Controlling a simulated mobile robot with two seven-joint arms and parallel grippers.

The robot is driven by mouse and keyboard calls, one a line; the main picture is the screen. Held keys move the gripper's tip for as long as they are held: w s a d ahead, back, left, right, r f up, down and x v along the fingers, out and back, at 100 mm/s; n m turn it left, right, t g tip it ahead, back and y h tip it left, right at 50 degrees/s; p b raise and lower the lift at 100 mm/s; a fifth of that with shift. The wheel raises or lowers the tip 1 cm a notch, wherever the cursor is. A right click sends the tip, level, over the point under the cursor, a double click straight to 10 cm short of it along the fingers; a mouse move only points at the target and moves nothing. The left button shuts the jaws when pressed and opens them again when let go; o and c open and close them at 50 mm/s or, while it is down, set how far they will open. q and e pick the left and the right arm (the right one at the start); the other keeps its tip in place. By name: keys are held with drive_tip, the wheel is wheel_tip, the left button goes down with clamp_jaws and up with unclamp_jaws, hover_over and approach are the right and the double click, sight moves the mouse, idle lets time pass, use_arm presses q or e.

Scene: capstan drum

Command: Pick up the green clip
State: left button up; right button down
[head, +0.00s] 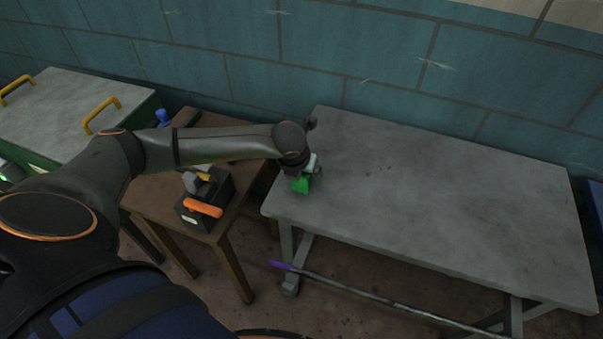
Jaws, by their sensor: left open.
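The green clip (301,184) is at the left end of the grey table (430,205), near its front left corner. My left gripper (309,172) is right above the clip, pointing down at it. The gripper is open, and its fingers partly cover the top of the clip. I cannot tell whether the fingers touch it. My right gripper is not in the picture.
A brown wooden table (240,196) stands to the left with a black box (207,199) that has an orange handle (203,209). A pole with a purple end (281,265) is low in front of the grey table. Most of the grey tabletop is clear.

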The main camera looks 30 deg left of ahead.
use_arm(q)
drive_tip(key=c, duration=1.4)
